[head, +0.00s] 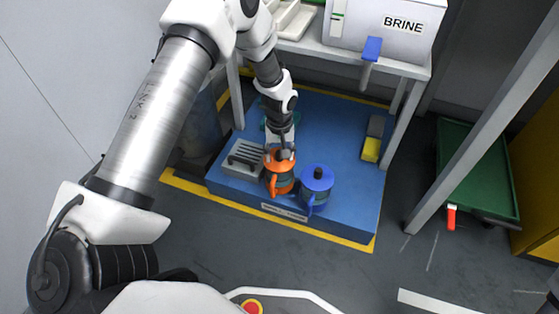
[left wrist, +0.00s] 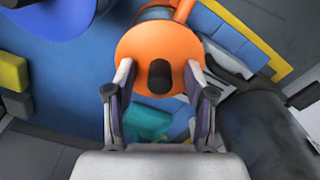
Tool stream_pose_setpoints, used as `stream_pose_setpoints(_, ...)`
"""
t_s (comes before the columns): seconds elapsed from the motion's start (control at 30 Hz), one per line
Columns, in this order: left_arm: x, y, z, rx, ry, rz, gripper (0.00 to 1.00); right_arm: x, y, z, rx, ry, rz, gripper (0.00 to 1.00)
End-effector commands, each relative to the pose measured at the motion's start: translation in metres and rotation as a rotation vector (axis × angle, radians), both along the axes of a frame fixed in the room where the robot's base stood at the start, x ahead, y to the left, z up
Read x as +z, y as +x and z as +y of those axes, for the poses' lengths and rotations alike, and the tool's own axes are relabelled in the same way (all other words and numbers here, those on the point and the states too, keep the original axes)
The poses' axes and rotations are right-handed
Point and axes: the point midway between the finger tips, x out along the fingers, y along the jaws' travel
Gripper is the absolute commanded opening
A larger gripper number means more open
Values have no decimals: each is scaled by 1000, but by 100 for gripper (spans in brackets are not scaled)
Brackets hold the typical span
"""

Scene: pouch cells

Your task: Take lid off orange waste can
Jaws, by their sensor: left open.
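The orange waste can (head: 279,180) stands on the blue platform, with its handle at the front left. Its orange lid (left wrist: 150,45) with a dark knob (left wrist: 159,75) is on top of it. My left gripper (head: 284,154) is over the can from above. In the left wrist view the open fingers of the left gripper (left wrist: 159,78) are on either side of the knob, with gaps between them and it. Part of the lid is hidden by the gripper in the head view. My right gripper is not in view.
A blue can (head: 317,180) with a lid stands close on the right of the orange one. A grey slotted tray (head: 243,159) is on the left. A yellow and grey block (head: 371,149) lies farther right. The shelf with the BRINE box (head: 385,30) rises behind.

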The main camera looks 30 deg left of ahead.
Motion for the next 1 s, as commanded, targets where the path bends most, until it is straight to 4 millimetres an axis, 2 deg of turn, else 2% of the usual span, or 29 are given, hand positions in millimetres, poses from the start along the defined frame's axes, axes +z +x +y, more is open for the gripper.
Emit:
stream_pose_setpoints(0.13, 2, 0, 0, 0, 0, -1, 54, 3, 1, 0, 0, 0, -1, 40)
stream_pose_setpoints(0.2, 2, 0, 0, 0, 0, -1, 29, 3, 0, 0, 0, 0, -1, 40)
stream_pose_setpoints(0.3, 2, 0, 0, -1, 0, 0, 0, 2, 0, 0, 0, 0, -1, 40)
stream_pose_setpoints(0.67, 6, 0, 0, -1, 0, -1, 0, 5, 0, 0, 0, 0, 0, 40)
stream_pose_setpoints(0.77, 19, 0, 0, -1, 0, -1, 0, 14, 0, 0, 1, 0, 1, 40)
stream_pose_setpoints(1.0, 78, 1, 0, 1, -1, -3, 0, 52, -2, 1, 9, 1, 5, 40)
